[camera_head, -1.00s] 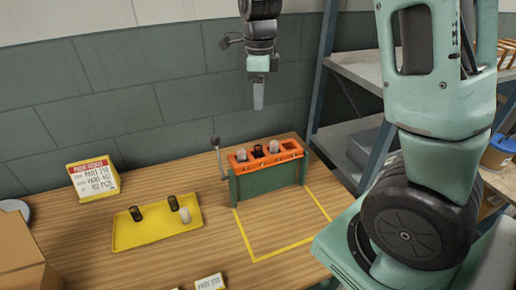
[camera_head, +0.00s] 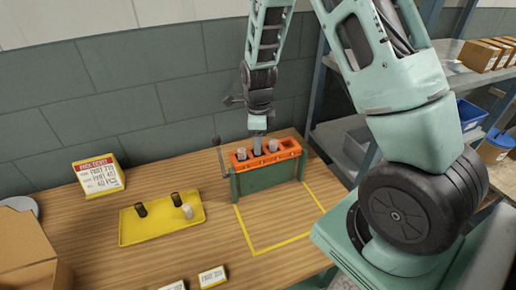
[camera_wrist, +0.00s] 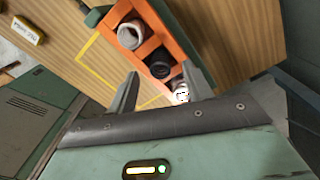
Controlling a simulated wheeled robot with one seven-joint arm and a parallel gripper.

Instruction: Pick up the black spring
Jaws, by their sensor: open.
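A black spring (camera_wrist: 160,64) stands upright in a middle slot of the orange rack (camera_head: 284,155), between two pale springs (camera_wrist: 131,35). In the head view the gripper partly covers it. My gripper (camera_wrist: 158,73) is open; in the wrist view its two fingers are apart, with the black spring showing between their tips. In the head view my gripper (camera_head: 257,137) points down just above the rack's middle. I cannot tell whether the fingers touch the spring. Two more black springs (camera_head: 140,210) stand on the yellow tray (camera_head: 130,233), next to a pale one.
The rack sits on a green coiler body (camera_head: 265,180) with a lever (camera_head: 219,152) at its left. A yellow-taped square (camera_head: 297,242) in front is bare. A label stand (camera_head: 98,178) and a cardboard box (camera_head: 25,255) are at the left. A wall is behind, shelving at the right.

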